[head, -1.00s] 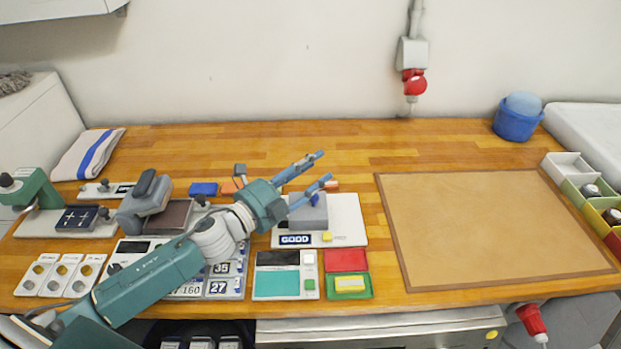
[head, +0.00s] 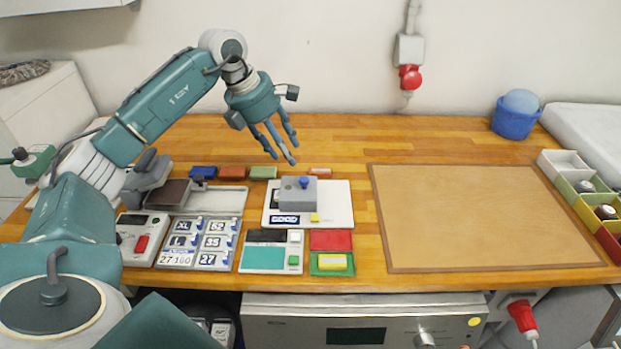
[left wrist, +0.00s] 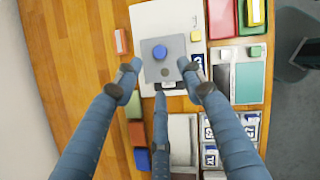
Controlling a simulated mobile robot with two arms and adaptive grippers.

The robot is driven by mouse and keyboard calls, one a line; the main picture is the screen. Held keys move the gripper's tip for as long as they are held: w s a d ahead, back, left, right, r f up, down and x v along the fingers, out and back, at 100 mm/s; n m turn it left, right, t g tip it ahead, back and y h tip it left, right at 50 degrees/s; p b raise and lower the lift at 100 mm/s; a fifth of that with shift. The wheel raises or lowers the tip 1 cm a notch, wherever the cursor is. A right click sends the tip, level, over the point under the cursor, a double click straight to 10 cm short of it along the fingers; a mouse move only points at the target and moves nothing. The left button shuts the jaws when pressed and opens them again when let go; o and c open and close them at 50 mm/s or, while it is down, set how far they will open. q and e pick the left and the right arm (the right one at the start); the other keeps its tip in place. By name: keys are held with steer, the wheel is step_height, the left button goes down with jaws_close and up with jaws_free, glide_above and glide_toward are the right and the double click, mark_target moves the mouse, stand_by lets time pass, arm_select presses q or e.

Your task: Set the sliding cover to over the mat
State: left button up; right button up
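The sliding cover is a grey block (head: 298,193) with a blue knob (head: 304,182), on a white plate (head: 340,210) left of the large tan mat. The plate also carries a dark blue label (head: 285,219) and a yellow button (head: 315,217). The cover shows from above in the left wrist view (left wrist: 175,55). Which mat the task means is unclear; the tan mat (head: 480,215) with a brown border lies bare at the right. My left gripper (head: 280,158) hangs above the table behind the plate, its three fingers spread, empty and apart from the cover. My right gripper is out of view.
Coloured blocks, including a green one (head: 263,173), stand in a row behind the plate. A teal-screened device (head: 262,258) and red and green trays (head: 330,240) lie in front. A size-label board (head: 200,243) is at the left. The back of the table is mostly clear.

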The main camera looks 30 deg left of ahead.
arm_select(q)
steer(key=p, duration=0.1)
glide_toward(303, 179)
step_height(303, 179, down, 2)
steer(key=x, duration=0.2)
steer(key=p+x, duration=0.1)
steer(key=x, duration=0.2)
steer(key=shift+w+d+f+p, duration=0.15)
steer(key=shift+w+d+p, duration=0.15)
steer(key=shift+w+p, duration=0.1)
steer(key=shift+w+d+f, duration=0.1)
steer(key=shift+w+f, duration=0.05)
steer(key=shift+f, duration=0.3)
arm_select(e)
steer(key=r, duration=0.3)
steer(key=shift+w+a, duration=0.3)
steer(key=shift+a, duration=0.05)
arm_select(q)
steer(key=shift+c, duration=0.2)
jaws_close()
